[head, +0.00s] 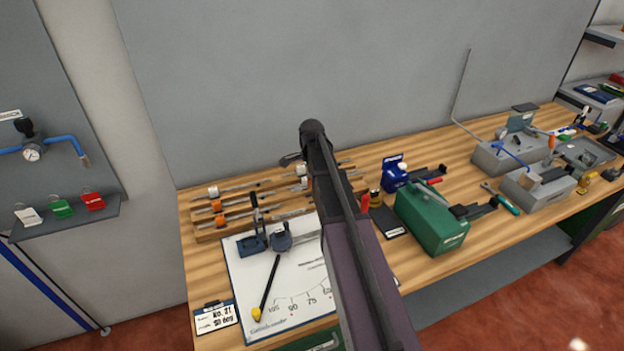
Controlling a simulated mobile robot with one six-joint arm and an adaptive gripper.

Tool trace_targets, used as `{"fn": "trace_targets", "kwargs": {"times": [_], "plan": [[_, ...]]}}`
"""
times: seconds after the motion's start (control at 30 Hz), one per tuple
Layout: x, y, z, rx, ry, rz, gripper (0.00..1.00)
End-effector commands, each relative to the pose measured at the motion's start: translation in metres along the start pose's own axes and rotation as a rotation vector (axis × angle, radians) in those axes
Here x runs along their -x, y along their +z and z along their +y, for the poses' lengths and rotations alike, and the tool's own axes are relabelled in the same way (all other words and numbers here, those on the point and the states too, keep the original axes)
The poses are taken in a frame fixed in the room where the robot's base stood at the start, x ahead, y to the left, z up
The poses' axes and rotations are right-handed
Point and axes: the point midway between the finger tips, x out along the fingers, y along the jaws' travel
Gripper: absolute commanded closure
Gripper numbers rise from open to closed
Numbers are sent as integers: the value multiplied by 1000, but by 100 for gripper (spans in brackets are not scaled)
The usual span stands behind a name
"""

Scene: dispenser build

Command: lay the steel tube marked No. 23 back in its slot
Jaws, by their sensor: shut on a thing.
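A wooden rack (205,236) stands on the bench left of my arm. Several steel tubes lie across it in rows, some with white or orange round ends. The markings on the tubes are too small to read, so I cannot tell which is No. 23 or which slot is its own. My dark arm rises through the middle of the view and covers the right part of the rack. My gripper is not visible; it is hidden behind the arm or out of the picture, and so is anything in it.
A white angle board (290,282) with a black lever tool (252,243) lies in front of the rack. A card (215,317) reading No. 21 lies at its left.

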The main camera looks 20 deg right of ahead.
Motion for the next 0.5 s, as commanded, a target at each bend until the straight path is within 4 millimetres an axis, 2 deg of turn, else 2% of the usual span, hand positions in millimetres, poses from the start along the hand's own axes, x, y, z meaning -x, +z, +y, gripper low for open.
{"fn": "trace_targets", "kwargs": {"times": [0.03, 0.2, 0.5], "plan": [[-8, 0, 0, 0, 0, 0, 100], [-19, 0, 0, 0, 0, 0, 100], [-33, -1, 0, -1, 0, 0, 100]]}}
